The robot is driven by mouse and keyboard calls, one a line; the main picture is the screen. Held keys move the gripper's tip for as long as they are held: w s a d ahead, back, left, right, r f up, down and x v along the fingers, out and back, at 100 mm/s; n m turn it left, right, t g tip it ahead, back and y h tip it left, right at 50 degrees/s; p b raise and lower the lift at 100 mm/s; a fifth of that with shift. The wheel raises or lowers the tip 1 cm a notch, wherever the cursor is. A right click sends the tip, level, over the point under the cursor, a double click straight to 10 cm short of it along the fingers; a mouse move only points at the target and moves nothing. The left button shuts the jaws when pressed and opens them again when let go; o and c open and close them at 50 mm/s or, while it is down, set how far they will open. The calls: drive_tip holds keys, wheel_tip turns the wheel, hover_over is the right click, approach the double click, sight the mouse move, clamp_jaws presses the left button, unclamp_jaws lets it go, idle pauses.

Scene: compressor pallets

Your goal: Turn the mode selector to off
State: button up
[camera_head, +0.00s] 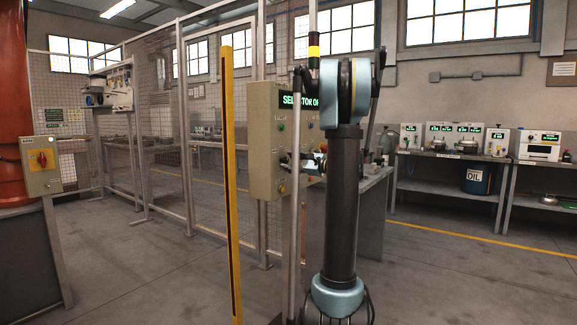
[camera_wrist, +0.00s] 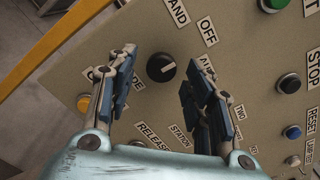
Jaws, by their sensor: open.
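The mode selector is a round black knob (camera_wrist: 161,68) on the beige control panel (camera_wrist: 260,60). Its white pointer line aims right and slightly up. Around it are labels reading HAND, OFF and a partly covered one starting with A. My gripper (camera_wrist: 160,80) is open, with one finger on each side of the knob in the picture; contact cannot be told. In the head view the panel (camera_head: 261,150) stands behind my arm, and its lit display (camera_head: 298,99) reads "SELECTOR OF", cut off by the arm. My gripper (camera_head: 290,162) is at the panel face there, and the knob is hidden.
A yellow post (camera_head: 228,180) stands left of the panel, before a mesh fence (camera_head: 160,130). A bench (camera_head: 450,156) with instruments is at right.

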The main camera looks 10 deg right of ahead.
drive_tip(key=v, duration=1)
drive_tip(key=shift+s+d, duration=0.15)
drive_tip(key=shift+d, duration=0.05)
drive_tip(key=s+a+f+n+g+h, duration=0.2)
drive_tip(key=s+a+f+n+g, duration=0.15)
drive_tip(key=s+a+f, duration=0.4)
drive_tip(key=s+a+f+n+g+h, duration=0.3)
drive_tip(key=s+a+f+n, duration=0.2)
drive_tip(key=s+a, duration=0.5)
drive_tip(key=s+d+f+n+g+h, duration=0.1)
drive_tip(key=s+d+f+n+h, duration=0.3)
drive_tip(key=s+f, duration=0.4)
drive_tip(key=s+d+f+n+g+h, duration=0.2)
drive_tip(key=s+d+f+n+h, duration=0.2)
drive_tip(key=s+f, duration=0.5)
drive_tip(key=s+n, duration=0.1)
drive_tip(key=s, duration=0.6)
drive_tip(key=shift+d+g, duration=0.15)
drive_tip(key=shift+g, duration=0.1)
